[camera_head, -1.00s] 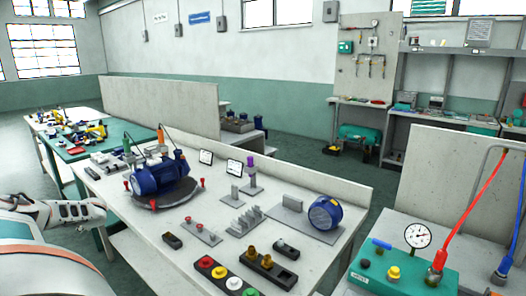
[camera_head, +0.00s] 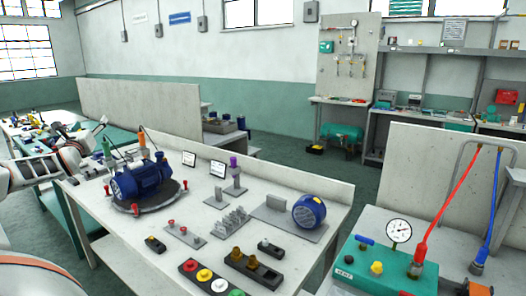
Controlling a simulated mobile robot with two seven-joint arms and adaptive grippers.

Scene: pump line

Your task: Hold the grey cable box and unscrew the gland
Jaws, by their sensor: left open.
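My left gripper (camera_head: 105,138) is open and empty at the left, in front of the far end of the bench and left of the blue motor (camera_head: 142,178). I cannot tell for certain which thing is the grey cable box or its gland. Small dark grey boxes lie on the bench: one (camera_head: 155,244) at the front left and one (camera_head: 271,248) near the middle. A dark block (camera_head: 236,264) with two brass fittings lies at the front. My left gripper is apart from all of these. My right gripper is not in view.
The bench (camera_head: 330,200) also bears a button strip (camera_head: 204,274), a grey stepped block (camera_head: 231,221), two small screens and a blue round motor (camera_head: 308,211) on a plate. A green unit (camera_head: 385,268) with a gauge and hoses stands at right.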

